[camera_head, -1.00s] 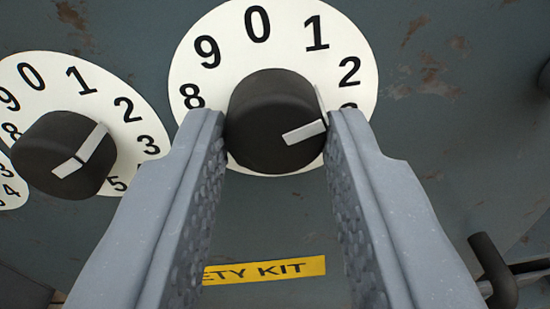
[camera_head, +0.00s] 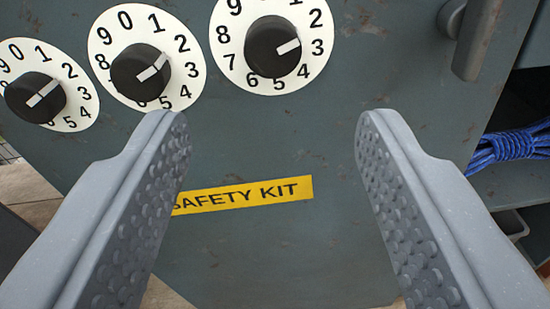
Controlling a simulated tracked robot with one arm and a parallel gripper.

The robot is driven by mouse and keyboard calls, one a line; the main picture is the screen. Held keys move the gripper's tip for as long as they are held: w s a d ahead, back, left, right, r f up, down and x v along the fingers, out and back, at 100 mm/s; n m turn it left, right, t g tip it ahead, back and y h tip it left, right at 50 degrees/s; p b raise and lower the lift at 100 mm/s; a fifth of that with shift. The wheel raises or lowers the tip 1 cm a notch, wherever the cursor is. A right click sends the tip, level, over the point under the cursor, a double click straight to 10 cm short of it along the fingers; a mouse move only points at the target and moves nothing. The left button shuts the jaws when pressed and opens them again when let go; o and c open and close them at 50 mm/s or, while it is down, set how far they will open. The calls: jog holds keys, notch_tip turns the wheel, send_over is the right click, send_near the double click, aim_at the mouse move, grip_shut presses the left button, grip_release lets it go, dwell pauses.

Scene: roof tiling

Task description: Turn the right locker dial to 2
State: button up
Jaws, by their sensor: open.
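The right locker dial (camera_head: 229,65) is a white numbered disc with a black knob (camera_head: 270,47) at the top middle, its top edge cut off by the frame. The knob's pale pointer aims right and slightly up, about between 2 and 3; I cannot tell its exact mark. My gripper (camera_head: 270,118) is open and empty, with its fingers wide apart below the dial, clear of the knob. The middle dial (camera_head: 112,35) and left dial (camera_head: 80,110) sit to its left, with their pointers aiming up-right.
A yellow SAFETY KIT label (camera_head: 243,195) lies on the grey locker door (camera_head: 300,255) between my fingers. A dark door handle (camera_head: 478,38) projects at the upper right. A blue rope coil (camera_head: 512,147) lies on a shelf at the right.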

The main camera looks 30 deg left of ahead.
jog(key=v, duration=0.6)
dwell(0.4)
